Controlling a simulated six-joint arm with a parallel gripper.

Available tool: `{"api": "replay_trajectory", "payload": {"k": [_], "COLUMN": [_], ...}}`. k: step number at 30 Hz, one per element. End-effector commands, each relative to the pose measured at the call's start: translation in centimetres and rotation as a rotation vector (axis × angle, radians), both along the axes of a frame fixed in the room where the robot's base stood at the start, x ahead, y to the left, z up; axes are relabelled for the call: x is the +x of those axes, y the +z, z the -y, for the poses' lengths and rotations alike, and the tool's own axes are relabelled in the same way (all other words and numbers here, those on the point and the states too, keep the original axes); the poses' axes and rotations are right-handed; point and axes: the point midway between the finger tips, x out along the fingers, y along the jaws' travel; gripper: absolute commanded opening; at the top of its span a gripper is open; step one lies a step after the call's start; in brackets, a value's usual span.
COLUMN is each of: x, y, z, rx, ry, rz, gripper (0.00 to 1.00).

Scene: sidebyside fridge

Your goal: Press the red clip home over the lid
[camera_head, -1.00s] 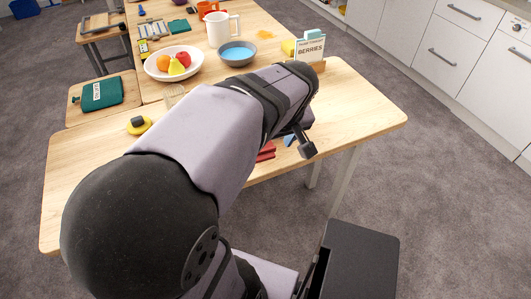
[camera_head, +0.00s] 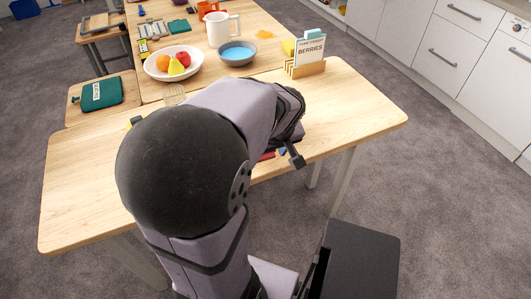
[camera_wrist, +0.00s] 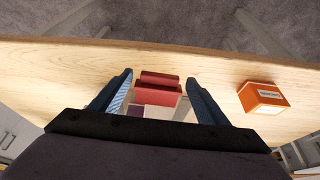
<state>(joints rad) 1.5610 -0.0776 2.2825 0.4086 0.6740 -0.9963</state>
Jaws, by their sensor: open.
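The red clip (camera_wrist: 158,82) shows in the wrist view as a red piece with a raised bar, near the table edge. It is at the far end of a clear, pale container (camera_wrist: 160,109) with something dark purple inside. The lid cannot be told apart from the container, and I cannot tell how the clip meets it. My gripper (camera_wrist: 159,80) is open, with one blue-grey finger on each side of the clip and container, apart from the clip. In the head view only a bit of red (camera_head: 267,155) shows beside my arm, which hides most of this spot.
An orange labelled box (camera_wrist: 262,97) stands right of my gripper in the wrist view. In the head view, a berries card in a wooden holder (camera_head: 306,69), a blue bowl (camera_head: 237,53) and a fruit bowl (camera_head: 173,62) stand farther back. The table's right end is clear.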

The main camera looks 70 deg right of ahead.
Motion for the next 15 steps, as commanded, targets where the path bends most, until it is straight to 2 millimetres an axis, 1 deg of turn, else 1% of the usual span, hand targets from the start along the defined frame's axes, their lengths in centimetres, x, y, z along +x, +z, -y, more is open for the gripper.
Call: {"api": "replay_trajectory", "payload": {"k": [6,8,9,11,12,15], "x": [0.01,0.01,0.01,0.01,0.0,0.01], "y": [-0.02,-0.01,-0.01,-0.01,0.0,0.05], "z": [0.01,0.01,0.01,0.01,0.01,0.02], "rx": [0.0,0.0,0.0,0.0,0.0,0.001], "ry": [0.0,0.0,0.0,0.0,0.0,0.0], "rz": [0.0,0.0,0.0,0.0,0.0,-0.001], "gripper": [0.69,0.54,0.45,0.3,0.22,0.21]}}
